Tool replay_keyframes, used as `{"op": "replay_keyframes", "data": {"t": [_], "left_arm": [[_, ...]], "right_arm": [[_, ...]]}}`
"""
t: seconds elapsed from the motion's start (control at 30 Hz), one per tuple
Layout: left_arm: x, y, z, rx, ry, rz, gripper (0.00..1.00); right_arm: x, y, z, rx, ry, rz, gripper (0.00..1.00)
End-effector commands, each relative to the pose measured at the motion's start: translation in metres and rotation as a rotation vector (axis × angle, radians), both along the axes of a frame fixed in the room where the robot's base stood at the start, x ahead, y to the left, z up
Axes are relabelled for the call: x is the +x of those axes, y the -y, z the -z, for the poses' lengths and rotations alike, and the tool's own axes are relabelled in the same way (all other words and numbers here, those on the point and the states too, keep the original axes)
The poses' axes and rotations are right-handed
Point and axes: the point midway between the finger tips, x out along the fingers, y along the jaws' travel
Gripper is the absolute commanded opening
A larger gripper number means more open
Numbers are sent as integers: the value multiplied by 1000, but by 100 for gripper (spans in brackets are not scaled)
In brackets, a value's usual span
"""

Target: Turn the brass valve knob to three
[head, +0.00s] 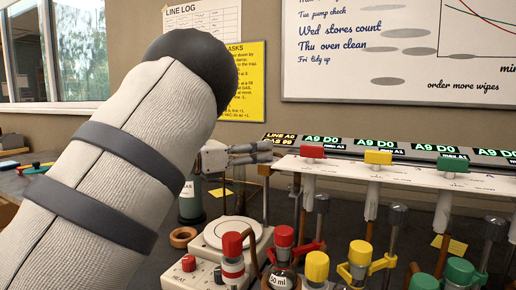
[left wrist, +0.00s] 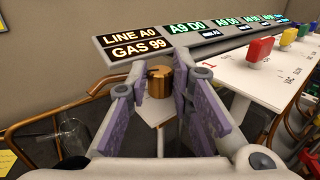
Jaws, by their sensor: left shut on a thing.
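The brass valve knob (left wrist: 159,84) shows in the left wrist view, upright below the sign reading LINE A0 and GAS 99. My left gripper (left wrist: 162,88) is shut on it, one fingertip at each side. In the head view my left gripper (head: 268,152) reaches right to the left end of the white panel; the knob cannot be made out there. The knob's pointer and most numbers around it are hidden or too small to read; a red 1 shows on the white panel (left wrist: 255,75). My right gripper is in neither view.
Red (head: 312,151), yellow (head: 378,157) and green (head: 453,165) handles stand on the white panel. A curved copper pipe (left wrist: 55,112) runs left of the gripper.

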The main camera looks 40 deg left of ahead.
Motion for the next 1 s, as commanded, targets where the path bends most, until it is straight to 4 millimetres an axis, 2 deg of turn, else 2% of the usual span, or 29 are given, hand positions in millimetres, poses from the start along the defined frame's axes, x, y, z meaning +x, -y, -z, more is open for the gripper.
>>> {"op": "replay_keyframes", "data": {"t": [0.37,0.6,1.0], "left_arm": [[5,-8,2,0,1,356,0],[9,-11,4,-2,0,566,0],[12,-12,4,1,-1,725,0]], "right_arm": [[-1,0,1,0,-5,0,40],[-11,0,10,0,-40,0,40],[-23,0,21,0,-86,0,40]]}}
